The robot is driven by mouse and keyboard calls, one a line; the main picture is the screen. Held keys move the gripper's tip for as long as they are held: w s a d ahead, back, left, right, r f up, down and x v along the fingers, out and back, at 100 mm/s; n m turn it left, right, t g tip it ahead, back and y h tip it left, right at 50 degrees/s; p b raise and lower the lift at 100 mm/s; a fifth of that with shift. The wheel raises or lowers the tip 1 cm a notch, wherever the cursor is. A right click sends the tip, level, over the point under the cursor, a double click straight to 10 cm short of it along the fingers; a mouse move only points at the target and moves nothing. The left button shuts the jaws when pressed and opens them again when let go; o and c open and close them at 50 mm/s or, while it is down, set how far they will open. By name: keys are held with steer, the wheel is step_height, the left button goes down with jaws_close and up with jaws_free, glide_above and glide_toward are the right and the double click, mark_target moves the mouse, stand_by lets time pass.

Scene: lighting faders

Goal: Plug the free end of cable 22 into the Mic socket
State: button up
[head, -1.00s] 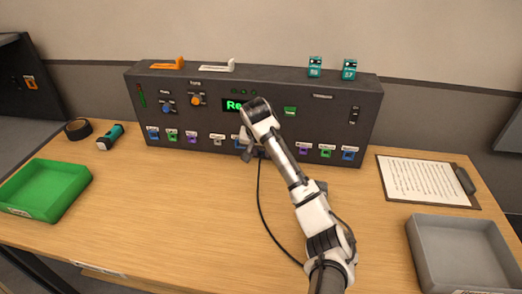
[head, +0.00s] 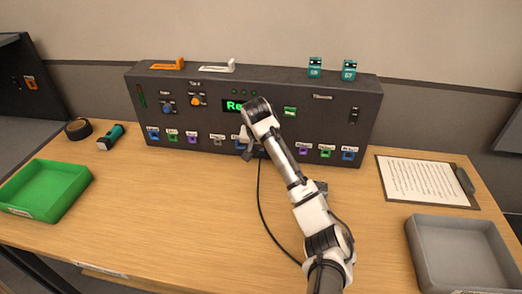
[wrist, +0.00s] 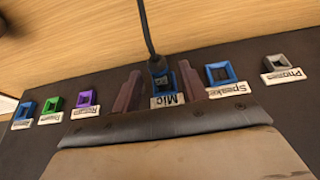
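The black cable (head: 262,205) runs from the desk up to the panel in the head view. In the wrist view its dark plug end (wrist: 157,66) is at the blue Mic socket (wrist: 171,84), overlapping it; how deep it sits is hard to tell. No number 22 is readable on it. My gripper (wrist: 161,90) is open, with one finger on each side of the plug and a visible gap to each. In the head view my gripper (head: 248,150) is at the panel's lower row, and my wrist hides the Mic socket.
The Speaker socket (wrist: 226,73) and Phones socket (wrist: 276,65) are beside Mic. The dark panel (head: 330,125) stands at the back. A green tray (head: 75,185) is left, a clipboard (head: 425,182) and grey tray (head: 415,245) right.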

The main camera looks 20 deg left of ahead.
steer(key=shift+o, duration=0.3)
steer(key=shift+s, duration=0.1)
steer(key=shift+s+r, duration=0.15)
steer(key=shift+r, duration=0.1)
steer(key=v, duration=1.3)
